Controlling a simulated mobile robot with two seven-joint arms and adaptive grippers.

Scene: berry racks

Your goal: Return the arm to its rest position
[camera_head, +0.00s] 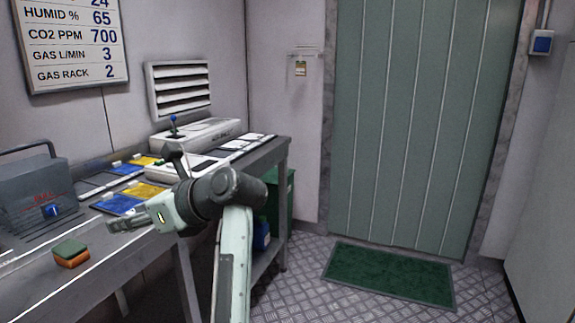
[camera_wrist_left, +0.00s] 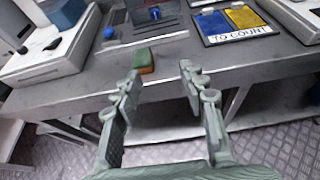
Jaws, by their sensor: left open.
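My left gripper (camera_head: 125,224) is in front of the bench's near edge in the head view, pointing left. In the left wrist view my left gripper (camera_wrist_left: 160,76) has its two fingers wide apart with nothing between them. The bench (camera_wrist_left: 180,85) lies beyond the fingertips. My left arm (camera_head: 234,265) rises from the bottom of the head view and bends at the top. My right gripper is in neither view.
A green and orange sponge (camera_head: 71,253) lies on the bench near a grey box (camera_head: 35,188) with a handle. Blue and yellow mats (camera_head: 121,205) lie beyond the gripper. A green floor mat (camera_head: 389,275) is before the door (camera_head: 410,120); the floor there is clear.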

